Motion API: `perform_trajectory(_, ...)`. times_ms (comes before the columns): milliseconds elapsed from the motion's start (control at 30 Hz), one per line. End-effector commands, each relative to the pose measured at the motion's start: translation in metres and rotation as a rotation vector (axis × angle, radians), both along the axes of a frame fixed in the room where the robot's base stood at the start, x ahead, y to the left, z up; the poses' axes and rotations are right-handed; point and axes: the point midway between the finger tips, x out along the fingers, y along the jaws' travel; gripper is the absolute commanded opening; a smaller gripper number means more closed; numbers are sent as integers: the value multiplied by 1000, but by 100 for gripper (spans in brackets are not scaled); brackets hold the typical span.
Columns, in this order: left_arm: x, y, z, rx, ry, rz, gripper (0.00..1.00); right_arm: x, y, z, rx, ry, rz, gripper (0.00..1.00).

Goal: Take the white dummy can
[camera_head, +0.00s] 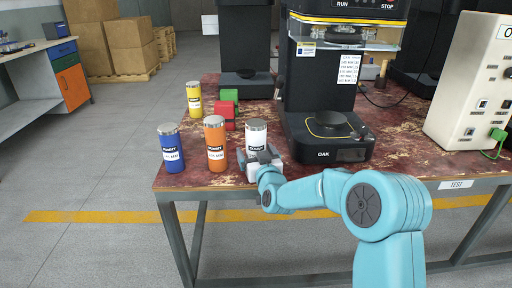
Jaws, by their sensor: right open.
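The white dummy can (257,134) stands upright on the red-brown table (400,158), near its front edge, with a grey lid and a label. My right gripper (260,159) is open at the front of the white can, low down, and hides its lower part. I cannot tell whether the fingers touch it. The right arm comes in from the lower right. My left gripper is not in view.
An orange can (215,146) and a blue can (171,150) stand to the left. Behind are a yellow can (194,100), a red block (223,108) and a green block (229,95). A black OAK seamer (322,151) stands close on the right, a control box (471,90) farther right.

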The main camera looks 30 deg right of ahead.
Motion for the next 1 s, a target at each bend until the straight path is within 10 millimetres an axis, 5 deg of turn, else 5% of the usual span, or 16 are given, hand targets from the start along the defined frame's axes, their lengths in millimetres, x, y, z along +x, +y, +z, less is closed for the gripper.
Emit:
perform_trajectory(67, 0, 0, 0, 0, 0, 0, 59, 0, 0, 0, 0, 0, 0, 89)
perform_trajectory(200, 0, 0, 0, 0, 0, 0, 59, 0, 0, 0, 0, 0, 0, 43)
perform_trajectory(267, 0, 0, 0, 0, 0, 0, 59, 0, 0, 0, 0, 0, 0, 29)
perform_trajectory(633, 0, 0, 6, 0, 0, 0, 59, 0, 0, 16, 0, -3, 0, 29)
perform_trajectory(1000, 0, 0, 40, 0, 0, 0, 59, -1, 0, 126, 0, -7, 0, 29)
